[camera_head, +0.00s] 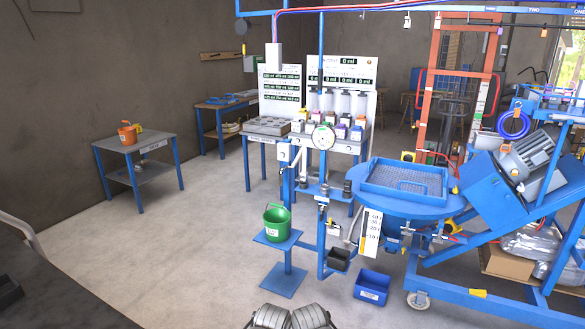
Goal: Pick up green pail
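The green pail (277,223) stands upright on the small blue square platform of a stand, left of the blue machine. It has a pale label on its front and its rim faces up. I cannot see clearly into it. Neither of my grippers shows clearly. Only grey ribbed parts, probably my own, show at the bottom middle edge, well below and apart from the pail. Nothing is touching the pail.
A blue bin (372,287) and a small dark box (339,260) are right of the stand. The blue mixer (403,190) fills the right side. A side table (137,150) holds an orange pail (127,133). The floor (170,250) left of the stand is clear.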

